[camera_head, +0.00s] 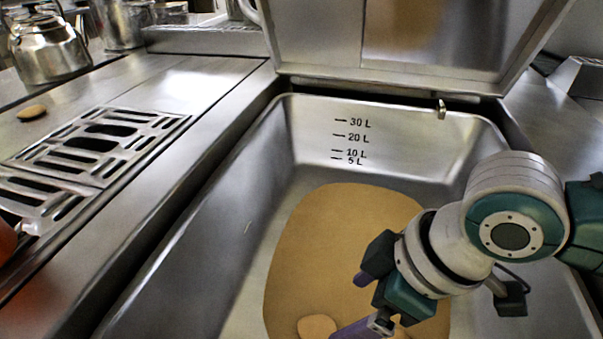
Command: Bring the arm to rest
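My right arm reaches in from the right over the open stockpot basin (210,240). Its gripper (358,302) has two purple fingers, spread apart with nothing visible between them. It hangs over the tan liquid or surface (320,240) in the basin. A tan roundish lump (317,326) lies at the lower edge of the picture, left of the lower finger. Part of another lump shows just below the gripper. My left gripper is not in view.
The basin's lid (330,40) stands open at the back. Litre marks (352,140) are on the rear wall. On the left counter are a slotted drain grate (90,150), a small tan lump (32,112) and a metal kettle (48,50). An orange object is cut off at the left edge.

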